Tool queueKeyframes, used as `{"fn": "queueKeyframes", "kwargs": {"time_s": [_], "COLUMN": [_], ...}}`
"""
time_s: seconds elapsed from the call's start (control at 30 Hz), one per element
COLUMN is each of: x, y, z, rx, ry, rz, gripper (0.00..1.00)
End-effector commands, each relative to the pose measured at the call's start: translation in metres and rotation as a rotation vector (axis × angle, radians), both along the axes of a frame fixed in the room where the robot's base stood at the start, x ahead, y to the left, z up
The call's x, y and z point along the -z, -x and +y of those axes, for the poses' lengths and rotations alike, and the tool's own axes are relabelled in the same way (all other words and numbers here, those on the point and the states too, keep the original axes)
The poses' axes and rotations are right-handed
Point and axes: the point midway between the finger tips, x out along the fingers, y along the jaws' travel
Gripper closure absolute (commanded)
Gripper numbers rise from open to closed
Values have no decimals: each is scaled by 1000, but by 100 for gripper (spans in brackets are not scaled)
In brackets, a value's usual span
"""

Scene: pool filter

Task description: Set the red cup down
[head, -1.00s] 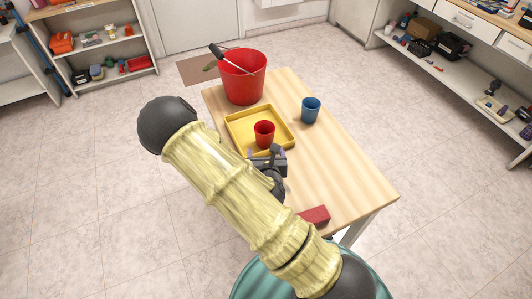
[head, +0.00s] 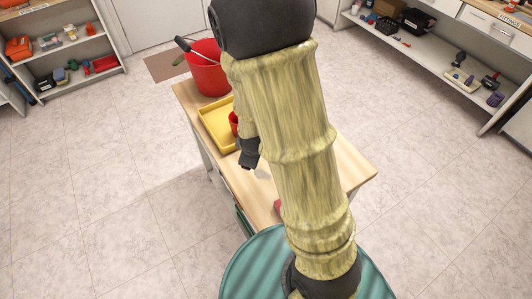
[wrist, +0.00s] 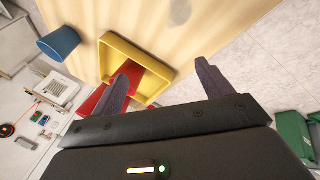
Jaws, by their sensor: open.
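The red cup (head: 233,123) is in the yellow tray (head: 213,122) on the wooden table, partly hidden by my arm in the head view. In the wrist view, the red cup (wrist: 148,76) shows inside the yellow tray (wrist: 163,52), partly behind the left finger. My gripper (wrist: 166,64) is open, with its two fingers wide apart and nothing held between them. In the head view, my gripper (head: 249,158) is at the near side of the tray, mostly dark and small, so its gap to the cup is hard to judge.
A red bucket (head: 208,72) stands behind the tray. The blue cup (wrist: 58,42) shows in the wrist view but is hidden in the head view. A red block (head: 277,206) is partly covered by my arm. The table's near left part (head: 252,190) is clear.

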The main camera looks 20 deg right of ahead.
Motion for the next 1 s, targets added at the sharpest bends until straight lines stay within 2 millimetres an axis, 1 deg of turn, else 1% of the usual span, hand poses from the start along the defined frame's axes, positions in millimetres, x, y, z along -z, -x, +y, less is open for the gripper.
{"fn": "queueKeyframes", "kwargs": {"time_s": [0.03,0.2,0.3,0.43,0.5,0.6,1.0], "x": [-12,-44,-63,-81,-85,-87,-86], "y": [6,35,54,75,82,86,86], "z": [-1,-2,-5,-8,-9,-10,-10], "rx": [91,405,589,776,832,864,862], "ry": [-67,-251,-326,-379,-389,-392,-393], "rz": [14,93,137,175,187,195,195], "gripper": [22,22,22,22,22,22,22]}}
